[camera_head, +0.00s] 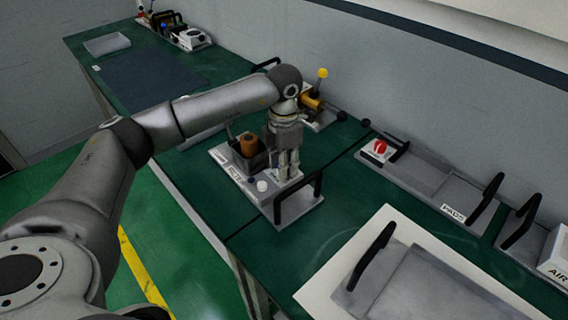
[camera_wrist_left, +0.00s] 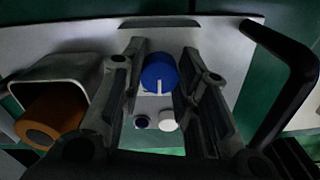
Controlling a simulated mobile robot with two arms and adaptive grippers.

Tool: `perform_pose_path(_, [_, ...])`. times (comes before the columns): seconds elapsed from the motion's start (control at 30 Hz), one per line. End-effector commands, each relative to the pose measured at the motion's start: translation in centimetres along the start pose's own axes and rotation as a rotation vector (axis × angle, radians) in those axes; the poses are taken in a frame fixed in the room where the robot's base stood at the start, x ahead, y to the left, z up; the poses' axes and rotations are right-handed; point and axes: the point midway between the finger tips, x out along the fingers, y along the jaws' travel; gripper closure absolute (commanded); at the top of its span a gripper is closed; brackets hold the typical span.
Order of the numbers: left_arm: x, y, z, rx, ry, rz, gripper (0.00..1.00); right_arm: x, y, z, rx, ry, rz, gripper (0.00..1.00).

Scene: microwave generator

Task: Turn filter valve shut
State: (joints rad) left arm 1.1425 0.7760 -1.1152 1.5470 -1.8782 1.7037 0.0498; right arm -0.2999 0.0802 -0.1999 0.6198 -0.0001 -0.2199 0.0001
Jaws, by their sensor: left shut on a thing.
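The filter valve appears to be the round blue knob (camera_wrist_left: 158,73) with a white pointer line, on a pale panel in the left wrist view. The pointer line runs toward the bottom of that view. My left gripper (camera_wrist_left: 160,62) is shut on the knob, one finger on each side of it. In the head view my left gripper (camera_head: 288,174) points down over a grey module (camera_head: 292,205), and it hides the knob there. My right gripper is not in view.
An orange-brown cylinder (camera_head: 249,145) stands in a dark box beside the gripper. A small white button (camera_head: 262,186) and a dark blue one (camera_head: 251,181) lie near the fingers. A black handle (camera_head: 299,193) rises close by. A red knob (camera_head: 380,147) is farther right.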

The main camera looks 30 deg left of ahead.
Motion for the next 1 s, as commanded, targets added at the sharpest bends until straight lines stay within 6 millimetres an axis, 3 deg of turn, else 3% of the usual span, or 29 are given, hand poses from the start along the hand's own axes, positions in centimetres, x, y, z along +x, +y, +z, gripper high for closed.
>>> perform_pose_path(0.2, [-0.1, 0.0, 0.1, 0.000, -0.003, 0.000, 0.95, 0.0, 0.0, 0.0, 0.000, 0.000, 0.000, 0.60])
perform_pose_path(0.23, [-0.1, 0.0, 0.1, 0.000, -0.003, 0.000, 0.70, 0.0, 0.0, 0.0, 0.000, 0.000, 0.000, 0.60])
perform_pose_path(0.4, [-0.1, 0.0, 0.1, 0.000, -0.002, 0.000, 0.49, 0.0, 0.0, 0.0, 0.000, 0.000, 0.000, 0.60])
perform_pose_path(0.77, [-0.4, 0.0, 0.1, -0.001, -0.002, 0.000, 0.49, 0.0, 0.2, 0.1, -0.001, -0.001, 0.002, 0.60])
perform_pose_path(1.0, [-4.4, 0.0, 0.1, 0.000, -0.006, 0.002, 0.49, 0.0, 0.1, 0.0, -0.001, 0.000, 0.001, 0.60])
